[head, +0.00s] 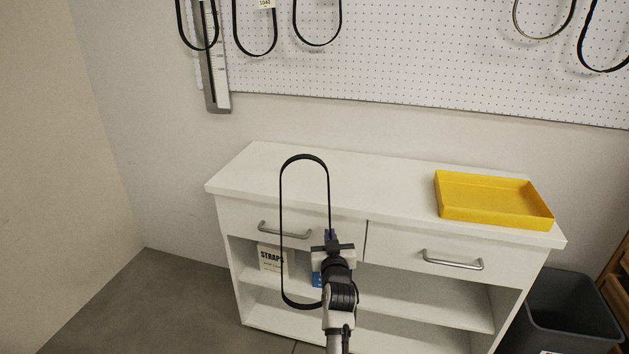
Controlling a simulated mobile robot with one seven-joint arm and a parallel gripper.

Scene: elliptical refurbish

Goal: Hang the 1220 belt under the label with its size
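A black belt loop (282,215) hangs upright in front of the white cabinet, held at its right side by my gripper (331,238). My gripper appears shut on the belt; the fingertips are small and partly hidden by my wrist. No size marking is readable on the held belt. Above, a white pegboard (420,60) carries several hanging black belts. One hanging belt (256,53) has a white label (266,3) at the top edge, which seems to read 1041 but is too small to be sure. The pegs and other labels are out of view.
A white cabinet (400,188) with two drawers and open shelves stands below the board. A yellow tray (490,212) sits on its right end. A metal ruler (217,85) hangs at the board's left. A "STRAPS" box (271,258) is on the shelf. A dark bin (570,310) stands at right.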

